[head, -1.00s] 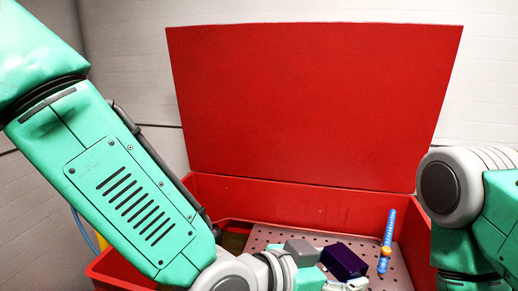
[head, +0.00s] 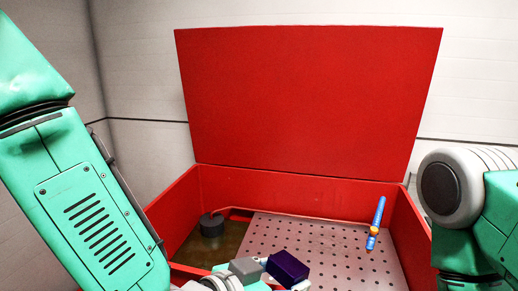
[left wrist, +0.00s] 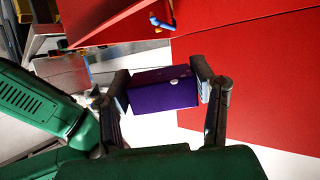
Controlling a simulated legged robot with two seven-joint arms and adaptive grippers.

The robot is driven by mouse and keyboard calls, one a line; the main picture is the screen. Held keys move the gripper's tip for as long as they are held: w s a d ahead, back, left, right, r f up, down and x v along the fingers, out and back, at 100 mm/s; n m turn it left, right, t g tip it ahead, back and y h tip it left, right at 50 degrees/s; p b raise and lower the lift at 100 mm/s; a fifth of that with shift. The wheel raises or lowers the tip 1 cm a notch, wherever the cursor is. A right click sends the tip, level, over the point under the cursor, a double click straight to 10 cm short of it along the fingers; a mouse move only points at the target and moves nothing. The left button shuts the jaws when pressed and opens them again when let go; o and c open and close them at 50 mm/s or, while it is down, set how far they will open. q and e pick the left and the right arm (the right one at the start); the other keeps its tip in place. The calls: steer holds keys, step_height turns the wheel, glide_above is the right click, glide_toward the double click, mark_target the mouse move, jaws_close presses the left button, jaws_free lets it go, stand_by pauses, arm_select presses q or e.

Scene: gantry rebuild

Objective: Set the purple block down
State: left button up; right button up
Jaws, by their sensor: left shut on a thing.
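The purple block (head: 288,266) is held at the bottom middle of the head view, in front of the perforated grey plate (head: 325,238) in the red box. In the left wrist view the purple block (left wrist: 165,90) sits between the two fingers of my left gripper (left wrist: 163,86), which is shut on it. The block looks clear of any surface in the wrist view. In the head view my left gripper (head: 272,268) is partly cut off by the lower edge. My right arm shows at the right, but its gripper is out of view.
The red box (head: 290,183) has walls around the plate and a raised red lid (head: 305,100) behind. A blue tool with an orange collar (head: 376,222) lies at the plate's right. A dark round object (head: 211,226) stands in the left compartment. Much of the plate is clear.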

arm_select(q)
steer(key=w+a+f+n+t+y, duration=0.1)
steer(key=a+f+n+y, duration=0.2)
steer(key=a, duration=0.6)
steer(key=w+a+f+n+t+y, duration=0.2)
steer(key=a+f+n+y, duration=0.1)
steer(key=a, duration=0.6)
steer(key=w+a+f+n+t+y, duration=0.1)
steer(key=w+a+f+n+y, duration=0.1)
steer(key=a, duration=0.7)
step_height(320, 180, down, 2)
steer(key=shift+w+a+n+y, duration=0.2)
steer(key=shift+n+y, duration=0.6)
steer(key=shift+y, duration=0.2)
steer(key=shift+s, duration=0.1)
